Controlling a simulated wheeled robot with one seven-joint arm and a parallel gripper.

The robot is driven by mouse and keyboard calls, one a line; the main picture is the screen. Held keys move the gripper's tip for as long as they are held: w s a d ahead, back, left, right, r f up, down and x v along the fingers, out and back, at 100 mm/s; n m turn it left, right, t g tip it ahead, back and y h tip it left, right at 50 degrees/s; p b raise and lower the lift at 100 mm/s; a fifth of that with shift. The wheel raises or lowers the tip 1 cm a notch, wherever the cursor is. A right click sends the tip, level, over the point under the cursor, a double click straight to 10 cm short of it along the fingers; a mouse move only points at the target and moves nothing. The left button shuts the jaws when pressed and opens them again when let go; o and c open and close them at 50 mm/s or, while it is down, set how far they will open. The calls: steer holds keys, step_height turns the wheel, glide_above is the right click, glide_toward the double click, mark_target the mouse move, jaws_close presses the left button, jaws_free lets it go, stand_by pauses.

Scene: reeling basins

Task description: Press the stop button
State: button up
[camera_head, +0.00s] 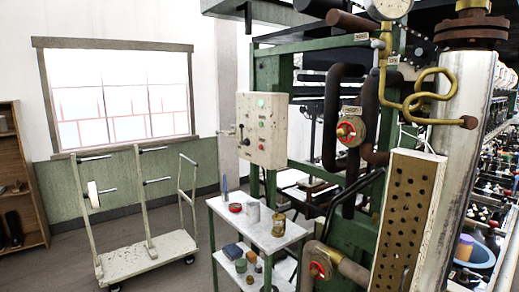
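A dark lever or knob (243,134) sticks out at the box's left side. My gripper is not in view.
A white shelf cart (227,217) with small cans stands below the box. A pale trolley (146,258) stands at the left by the window. Red valve wheels (346,131), dark pipes and a perforated panel (403,222) crowd the right. Open floor lies between trolley and cart.

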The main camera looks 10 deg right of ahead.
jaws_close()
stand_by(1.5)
